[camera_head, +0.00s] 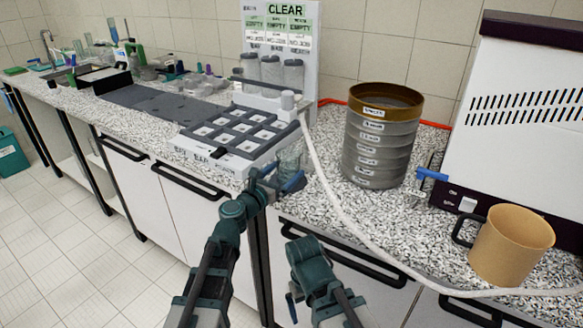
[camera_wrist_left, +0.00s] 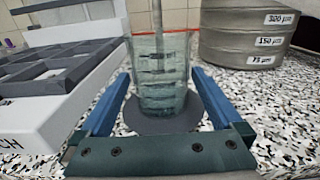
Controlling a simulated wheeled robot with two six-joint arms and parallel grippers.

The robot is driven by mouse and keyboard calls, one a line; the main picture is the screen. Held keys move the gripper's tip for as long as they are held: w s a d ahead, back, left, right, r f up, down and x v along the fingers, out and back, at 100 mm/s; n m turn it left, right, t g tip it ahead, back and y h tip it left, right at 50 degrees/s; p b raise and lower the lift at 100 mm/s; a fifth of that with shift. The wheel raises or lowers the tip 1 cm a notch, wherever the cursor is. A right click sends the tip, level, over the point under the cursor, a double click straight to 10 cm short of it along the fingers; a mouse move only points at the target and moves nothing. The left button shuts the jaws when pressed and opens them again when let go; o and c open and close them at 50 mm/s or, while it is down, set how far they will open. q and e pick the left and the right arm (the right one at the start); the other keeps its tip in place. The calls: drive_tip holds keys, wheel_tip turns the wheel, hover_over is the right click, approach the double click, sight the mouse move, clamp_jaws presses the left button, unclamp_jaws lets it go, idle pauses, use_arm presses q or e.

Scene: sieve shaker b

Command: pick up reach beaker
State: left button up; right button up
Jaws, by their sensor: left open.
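The clear glass beaker (camera_head: 291,158) stands upright on the speckled counter, just right of the grey tray unit. In the left wrist view the beaker (camera_wrist_left: 161,75) stands over a dark round patch, with dark marks on its wall. My left gripper (camera_head: 279,184) is open at the counter's front edge. Its two blue fingers (camera_wrist_left: 160,101) lie on either side of the beaker's lower part, with a visible gap on both sides. My right gripper (camera_head: 292,300) is low in front of the cabinets, and its jaws are too unclear to read.
A sieve stack (camera_head: 378,140) stands right of the beaker. A pale hose (camera_head: 325,175) runs down between them. The grey tray unit (camera_head: 225,145) is close on the left. A tan mug (camera_head: 512,245) and a white machine (camera_head: 520,110) are at the right.

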use_arm(q)
drive_tip(key=shift+x, duration=1.1)
drive_tip(key=shift+c, duration=0.7)
drive_tip(key=c, duration=1.3)
drive_tip(key=shift+c, duration=0.2)
drive_tip(key=shift+a+r, duration=0.1)
drive_tip(key=shift+r, duration=0.1)
